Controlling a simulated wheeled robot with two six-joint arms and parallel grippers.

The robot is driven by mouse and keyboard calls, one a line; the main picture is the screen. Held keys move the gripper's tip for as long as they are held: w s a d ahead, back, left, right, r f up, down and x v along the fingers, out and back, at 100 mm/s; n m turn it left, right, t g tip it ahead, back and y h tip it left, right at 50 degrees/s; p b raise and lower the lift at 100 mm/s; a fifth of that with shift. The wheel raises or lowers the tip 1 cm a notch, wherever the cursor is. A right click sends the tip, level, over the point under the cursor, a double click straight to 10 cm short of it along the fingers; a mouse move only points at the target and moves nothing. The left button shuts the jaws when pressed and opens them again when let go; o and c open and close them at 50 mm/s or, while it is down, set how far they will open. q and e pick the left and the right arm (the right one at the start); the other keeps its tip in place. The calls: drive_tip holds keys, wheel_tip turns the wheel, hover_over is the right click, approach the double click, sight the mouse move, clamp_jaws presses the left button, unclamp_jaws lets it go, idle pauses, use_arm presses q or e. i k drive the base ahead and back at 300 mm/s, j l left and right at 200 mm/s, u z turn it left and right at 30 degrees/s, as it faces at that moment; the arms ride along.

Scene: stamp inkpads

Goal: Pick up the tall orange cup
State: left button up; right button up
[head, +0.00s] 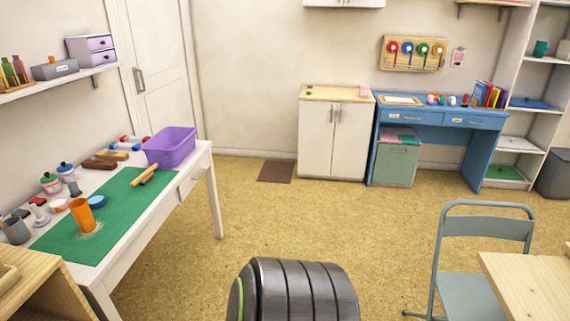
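The tall orange cup (82,216) stands upright on the green mat (128,203) near the front left of the white table (205,163). A round blue thing (97,202) lies just behind it. Neither of my grippers is in view.
A purple bin (169,147) stands at the table's far end, with a wooden roller (144,176) beside it. A grey cup (15,230) and several small containers line the wall side. A wooden unit (45,285) stands at lower left.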

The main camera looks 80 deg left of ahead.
sight(80, 208)
drive_tip(key=u, duration=4.15)
drive_tip(key=i+l+z, duration=0.25)
drive_tip(key=i+z, duration=0.15)
